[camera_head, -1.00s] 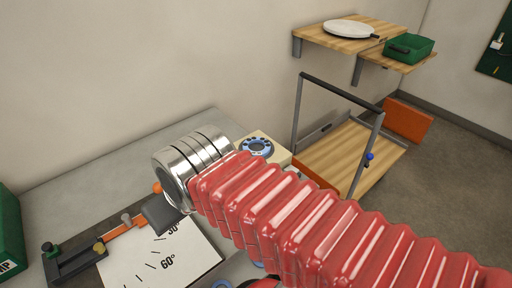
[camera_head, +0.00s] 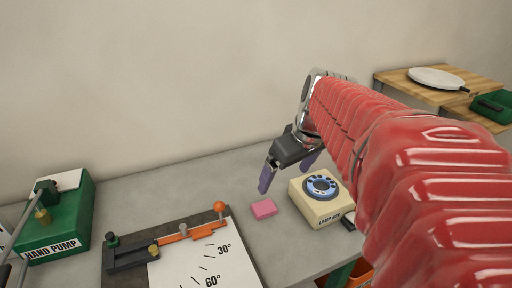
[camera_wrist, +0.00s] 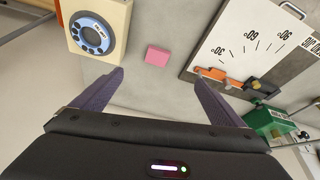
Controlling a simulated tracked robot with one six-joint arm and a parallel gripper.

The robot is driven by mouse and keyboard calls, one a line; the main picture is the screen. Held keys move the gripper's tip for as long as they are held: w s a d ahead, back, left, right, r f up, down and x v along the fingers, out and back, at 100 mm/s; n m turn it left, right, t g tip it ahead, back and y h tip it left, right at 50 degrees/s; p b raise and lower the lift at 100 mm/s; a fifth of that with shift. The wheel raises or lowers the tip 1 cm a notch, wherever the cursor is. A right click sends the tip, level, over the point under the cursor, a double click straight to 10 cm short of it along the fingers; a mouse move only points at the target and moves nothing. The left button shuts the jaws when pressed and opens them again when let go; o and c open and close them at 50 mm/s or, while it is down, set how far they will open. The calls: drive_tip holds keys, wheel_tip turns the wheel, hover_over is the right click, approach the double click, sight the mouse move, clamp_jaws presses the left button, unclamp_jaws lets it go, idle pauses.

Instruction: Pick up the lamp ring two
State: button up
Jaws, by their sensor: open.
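The ring (camera_wrist: 91,36) and the box (camera_wrist: 117,15) also show at the upper left of the wrist view. I cannot read a number on the ring. My gripper (camera_head: 288,172) is open and empty, with purple-grey fingers. It hangs above the bench, left of and behind the ring. In the wrist view my gripper (camera_wrist: 160,78) has both fingers apart, with the ring outside them to the left.
A pink block (camera_head: 264,209) lies on the grey bench left of the box. An angle board (camera_head: 207,262) with an orange arm (camera_head: 194,232) lies further left. A green hand pump (camera_head: 62,225) stands at the far left.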

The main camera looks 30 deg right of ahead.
drive_tip(key=s+d, duration=0.1)
drive_tip(key=d, duration=1.8)
drive_tip(key=shift+s+f+n+y, duration=0.25)
drive_tip(key=shift+f+n+y, duration=0.05)
drive_tip(key=shift+n, duration=0.1)
drive_tip(key=shift+f, duration=0.15)
approach(319, 186)
drive_tip(key=shift+f, duration=0.45)
drive_tip(key=shift+x, duration=2.65)
drive_tip(key=shift+r, duration=0.1)
